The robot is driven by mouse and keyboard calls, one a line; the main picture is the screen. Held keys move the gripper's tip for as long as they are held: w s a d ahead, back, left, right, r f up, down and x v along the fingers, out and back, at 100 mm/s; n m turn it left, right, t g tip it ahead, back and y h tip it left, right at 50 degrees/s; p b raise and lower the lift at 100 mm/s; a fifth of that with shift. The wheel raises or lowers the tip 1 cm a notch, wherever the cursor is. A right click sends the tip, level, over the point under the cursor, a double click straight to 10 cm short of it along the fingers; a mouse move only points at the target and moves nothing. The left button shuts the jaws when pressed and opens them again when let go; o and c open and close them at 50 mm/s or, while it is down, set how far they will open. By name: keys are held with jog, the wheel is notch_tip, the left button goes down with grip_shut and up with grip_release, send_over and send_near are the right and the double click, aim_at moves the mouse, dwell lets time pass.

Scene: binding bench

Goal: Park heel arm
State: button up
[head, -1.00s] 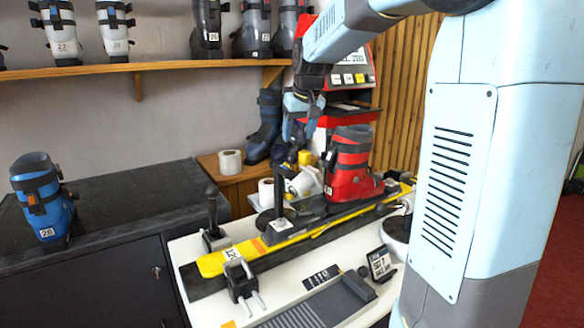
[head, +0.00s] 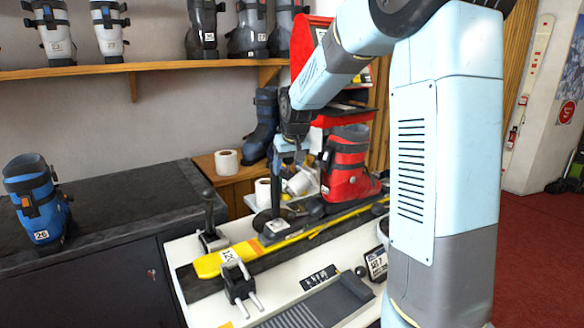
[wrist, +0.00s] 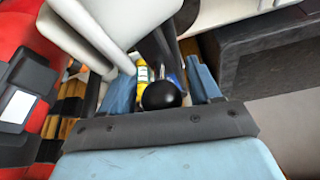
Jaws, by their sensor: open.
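The heel arm (head: 276,191) is a dark upright lever behind the heel of the red ski boot (head: 347,172), above the yellow ski (head: 215,263). My gripper (head: 287,152) points down over its top in the head view and hides that end. In the wrist view, a round black knob (wrist: 161,95) lies between the two light-blue fingers of my gripper (wrist: 161,88). The fingers are open, with visible gaps on both sides of the knob. The red boot shows at the left edge of the wrist view (wrist: 25,80).
A second black lever (head: 209,222) and a black clamp (head: 238,282) stand near the ski's left end. White rolls (head: 227,161) and a dark blue boot (head: 263,128) sit behind. A small sign (head: 377,263) stands at the front right. A blue boot (head: 40,200) stands on the dark counter.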

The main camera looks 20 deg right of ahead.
jog(key=shift+w+f, duration=0.15)
jog(key=shift+f, duration=0.2)
grip_shut()
jog(key=shift+d, duration=0.35)
jog(key=shift+a, duration=0.1)
